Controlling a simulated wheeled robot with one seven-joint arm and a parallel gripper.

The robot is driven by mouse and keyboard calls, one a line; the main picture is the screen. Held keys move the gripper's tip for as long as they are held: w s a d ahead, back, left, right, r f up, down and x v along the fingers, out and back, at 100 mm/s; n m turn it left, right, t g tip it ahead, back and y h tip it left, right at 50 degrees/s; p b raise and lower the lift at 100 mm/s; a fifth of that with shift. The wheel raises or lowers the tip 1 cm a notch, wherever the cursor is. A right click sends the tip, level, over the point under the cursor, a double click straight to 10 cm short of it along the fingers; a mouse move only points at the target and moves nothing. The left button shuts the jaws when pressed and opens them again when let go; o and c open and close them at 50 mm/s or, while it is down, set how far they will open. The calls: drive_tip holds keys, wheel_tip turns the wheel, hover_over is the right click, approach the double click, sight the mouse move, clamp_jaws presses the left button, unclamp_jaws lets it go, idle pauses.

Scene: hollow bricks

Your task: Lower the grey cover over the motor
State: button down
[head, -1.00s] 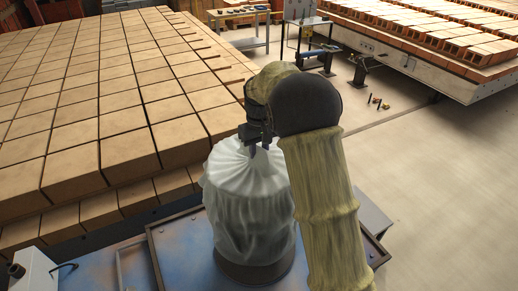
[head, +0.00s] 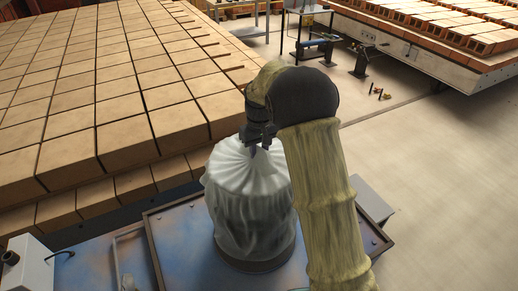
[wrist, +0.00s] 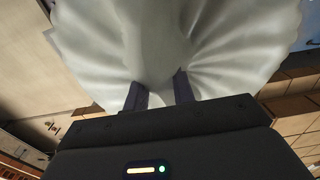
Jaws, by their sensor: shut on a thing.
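The grey cover (head: 250,206) is a pale, wrinkled cloth in the head view. It drapes around an upright, drum-shaped body and is gathered at its top. The motor itself is hidden under it; only a dark round base (head: 254,265) shows below the hem. My gripper (head: 259,148) is at the top of the cover, shut on its gathered cloth. In the wrist view the two dark fingers (wrist: 160,93) pinch the cover (wrist: 150,45), whose folds spread out from them.
The base stands on a blue, worn metal platform (head: 180,262) with a raised rim. Stacked bricks (head: 120,110) fill the left. A grey box (head: 31,264) is at the lower left. A work table (head: 308,22) and a brick-laden cart (head: 440,62) stand behind. The floor at right is mostly clear.

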drive_tip(key=shift+f+b, duration=1.15)
drive_tip(key=shift+f, duration=1.1)
drive_tip(key=c, duration=1.1)
unclamp_jaws()
wheel_tip(320, 180, up, 17)
drive_tip(key=b, duration=0.2)
drive_tip(key=shift+r+b, duration=0.2)
drive_tip(key=shift+b, duration=0.1)
